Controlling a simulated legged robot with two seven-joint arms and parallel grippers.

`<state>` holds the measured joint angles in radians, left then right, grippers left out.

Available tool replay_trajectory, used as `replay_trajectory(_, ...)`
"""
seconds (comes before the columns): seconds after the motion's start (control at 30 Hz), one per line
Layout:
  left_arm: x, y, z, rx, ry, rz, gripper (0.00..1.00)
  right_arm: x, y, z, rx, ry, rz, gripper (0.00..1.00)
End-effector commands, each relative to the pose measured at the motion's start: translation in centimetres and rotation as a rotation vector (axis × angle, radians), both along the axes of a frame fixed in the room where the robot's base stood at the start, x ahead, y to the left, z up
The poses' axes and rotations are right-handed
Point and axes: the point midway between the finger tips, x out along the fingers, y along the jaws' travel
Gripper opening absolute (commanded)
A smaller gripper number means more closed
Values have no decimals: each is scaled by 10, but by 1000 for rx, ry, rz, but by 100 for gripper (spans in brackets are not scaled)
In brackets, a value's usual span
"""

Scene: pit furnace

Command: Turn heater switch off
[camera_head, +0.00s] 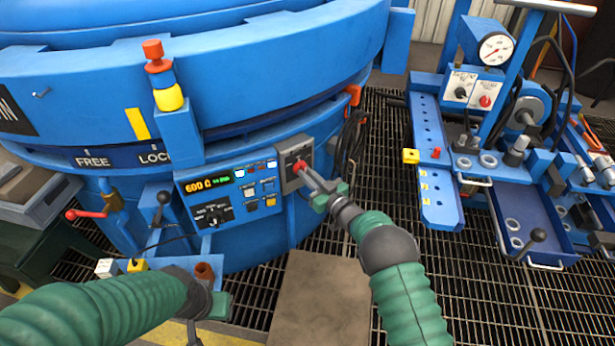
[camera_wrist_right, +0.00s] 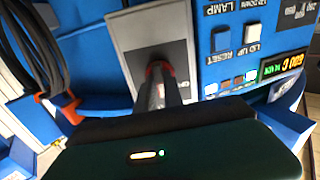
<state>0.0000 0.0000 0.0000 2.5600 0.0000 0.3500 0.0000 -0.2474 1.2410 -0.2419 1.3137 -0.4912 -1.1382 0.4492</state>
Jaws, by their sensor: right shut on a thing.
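The heater switch is a red rotary knob (camera_head: 299,166) on a grey plate (camera_head: 291,150) at the right end of the blue control panel. My right gripper (camera_head: 304,171) reaches it from the lower right and is shut on it. In the right wrist view a sliver of the red knob (camera_wrist_right: 155,69) shows behind the dark fingers, in front of the grey plate (camera_wrist_right: 150,38). The knob's setting is hidden by the fingers. My left gripper (camera_head: 205,315) is low at the left, away from the panel; its fingers do not show clearly.
The blue panel has a lit display (camera_head: 208,184), several buttons and a black dial (camera_head: 213,214). The furnace body (camera_head: 260,70) rises behind. A blue equipment bench with a gauge (camera_head: 495,48) stands right. A floor plate (camera_head: 318,295) and grating lie below.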

Motion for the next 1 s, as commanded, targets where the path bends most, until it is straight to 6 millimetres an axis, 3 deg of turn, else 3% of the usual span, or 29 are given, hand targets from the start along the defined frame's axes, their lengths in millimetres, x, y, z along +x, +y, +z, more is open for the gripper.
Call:
replay_trajectory(0.6, 0, 0, -16, 0, 0, 0, 36, -1, 0, -6, -469, -326, 3, 0)
replay_trajectory(1.0, 0, 0, -22, 0, 0, 0, 36, -2, 0, -7, -660, -463, 6, 0)
